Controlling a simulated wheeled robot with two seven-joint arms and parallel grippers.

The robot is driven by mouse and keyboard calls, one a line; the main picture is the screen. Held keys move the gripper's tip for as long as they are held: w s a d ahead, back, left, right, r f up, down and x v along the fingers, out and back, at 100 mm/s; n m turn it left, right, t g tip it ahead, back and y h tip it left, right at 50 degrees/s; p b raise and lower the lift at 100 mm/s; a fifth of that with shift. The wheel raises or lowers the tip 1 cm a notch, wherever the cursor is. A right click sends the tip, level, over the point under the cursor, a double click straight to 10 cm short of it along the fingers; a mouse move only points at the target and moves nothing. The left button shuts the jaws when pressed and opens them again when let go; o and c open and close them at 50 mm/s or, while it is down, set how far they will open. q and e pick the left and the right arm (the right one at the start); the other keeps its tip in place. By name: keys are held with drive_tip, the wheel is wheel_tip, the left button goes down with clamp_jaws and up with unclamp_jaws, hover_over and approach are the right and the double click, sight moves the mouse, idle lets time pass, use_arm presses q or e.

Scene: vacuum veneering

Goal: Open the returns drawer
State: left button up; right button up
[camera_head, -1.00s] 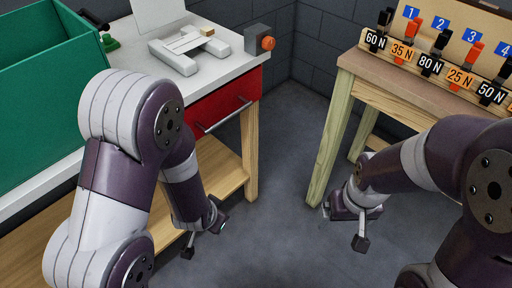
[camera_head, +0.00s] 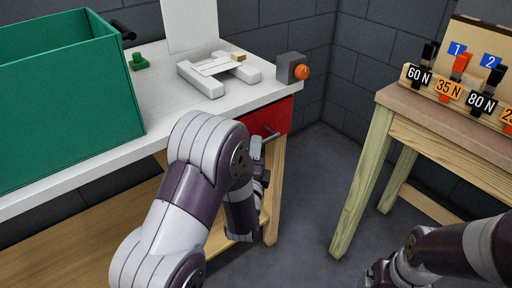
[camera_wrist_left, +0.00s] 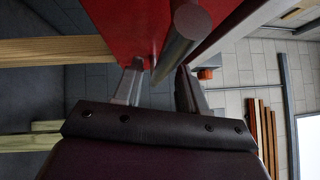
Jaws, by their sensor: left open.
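The red drawer (camera_head: 272,117) sits under the white bench top and looks shut. Its grey bar handle (camera_head: 271,136) shows partly, with my left arm covering the rest of the drawer front. My left gripper (camera_head: 262,148) is at the handle, in front of the drawer. In the left wrist view the gripper (camera_wrist_left: 160,68) is open, with the handle (camera_wrist_left: 184,35) at the gap between its fingertips and the red drawer front (camera_wrist_left: 125,22) beyond. I cannot tell whether a finger touches the bar. My right gripper (camera_head: 378,274) is low at the bottom edge, partly cut off, its jaws unclear.
On the white bench (camera_head: 150,80) stand a green bin (camera_head: 70,100), a white fixture (camera_head: 215,75) and a grey box with an orange knob (camera_head: 292,68). A wooden table (camera_head: 440,115) with numbered, labelled clamps stands right. Grey floor is clear between them.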

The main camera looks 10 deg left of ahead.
use_arm(q)
drive_tip(key=shift+w+a+r, duration=0.1)
drive_tip(key=shift+w+a, duration=0.05)
drive_tip(key=shift+w, duration=0.85)
use_arm(e)
drive_tip(key=shift+f, duration=0.15)
